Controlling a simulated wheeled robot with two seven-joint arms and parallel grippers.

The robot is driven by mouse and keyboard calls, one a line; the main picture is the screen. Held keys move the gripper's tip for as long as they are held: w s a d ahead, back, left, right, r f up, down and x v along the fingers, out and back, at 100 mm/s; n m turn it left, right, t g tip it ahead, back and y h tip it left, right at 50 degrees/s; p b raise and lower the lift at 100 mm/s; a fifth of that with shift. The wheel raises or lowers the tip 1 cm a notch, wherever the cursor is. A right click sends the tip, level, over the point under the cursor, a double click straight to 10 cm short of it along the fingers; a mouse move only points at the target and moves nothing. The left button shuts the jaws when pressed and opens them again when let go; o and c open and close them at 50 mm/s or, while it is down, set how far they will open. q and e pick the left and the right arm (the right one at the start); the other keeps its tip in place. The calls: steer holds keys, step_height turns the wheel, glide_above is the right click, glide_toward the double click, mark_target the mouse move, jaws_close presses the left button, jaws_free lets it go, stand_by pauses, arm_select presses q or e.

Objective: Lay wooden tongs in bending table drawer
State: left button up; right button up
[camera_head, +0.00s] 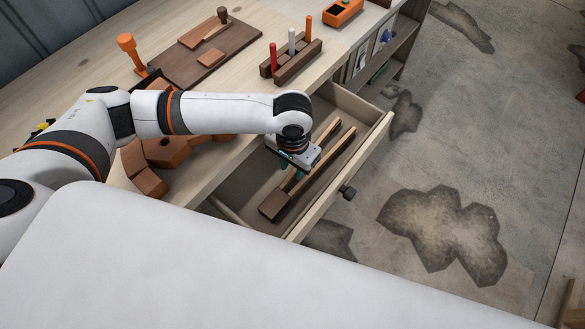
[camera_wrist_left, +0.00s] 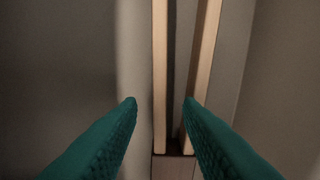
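The wooden tongs (camera_head: 325,168) lie in the open bending table drawer (camera_head: 345,99). They have two long arms, dark with pale edges, joined by a brown block at the near end. My left gripper (camera_head: 292,167) is above the tongs, reaching down into the drawer. In the left wrist view its teal fingers (camera_wrist_left: 159,101) are spread and hold nothing. The tongs' left arm (camera_wrist_left: 160,75) shows between the fingertips, and the right fingertip overlaps the right arm. The tongs' block (camera_wrist_left: 172,166) shows between the fingers. I cannot tell the exact height gap. My right gripper is not in view.
The drawer front with its dark knob (camera_head: 348,192) sticks out over the floor. On the bench are a holder (camera_head: 297,64) with several coloured tools, a dark board (camera_head: 235,40), an orange clamp-like tool (camera_head: 131,52) and brown wooden blocks (camera_head: 168,150). An orange box (camera_head: 342,12) stands farther back.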

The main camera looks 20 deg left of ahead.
arm_select(q)
step_height(320, 180, up, 10)
steer(key=shift+f+p, duration=0.25)
steer(key=shift+p, duration=0.1)
steer(key=shift+r, duration=0.1)
